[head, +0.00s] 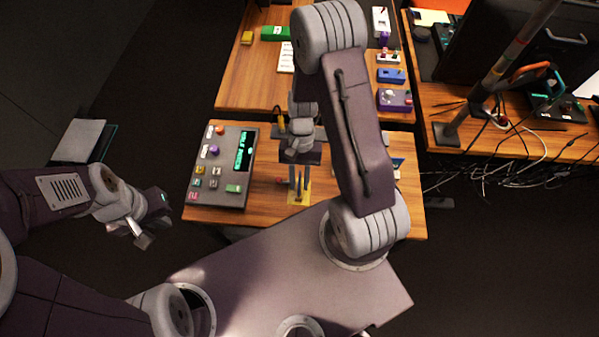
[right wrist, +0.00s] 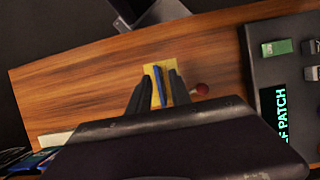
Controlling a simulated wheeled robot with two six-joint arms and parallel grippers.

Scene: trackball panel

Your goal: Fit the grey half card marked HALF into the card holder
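My right gripper (head: 299,183) points down over a small yellow piece (head: 299,198) at the front middle of the wooden table. In the right wrist view, its dark fingers (right wrist: 159,82) stand apart on either side of a thin blue upright strip (right wrist: 157,90), with yellow (right wrist: 150,70) showing around it. I cannot tell whether the strip is a card or part of the holder. No grey card marked HALF can be made out; the fingers and arm hide part of this spot. My left gripper (head: 141,229) hangs left of the table, away from everything; its finger gap is unclear.
A grey panel (head: 211,196) with coloured buttons and a green-lit display stands left of the right gripper. A red knob (right wrist: 202,89) is close to the fingers. Blue and white flat items (head: 397,164) lie at the table's right. A second table (head: 256,85) with devices is behind.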

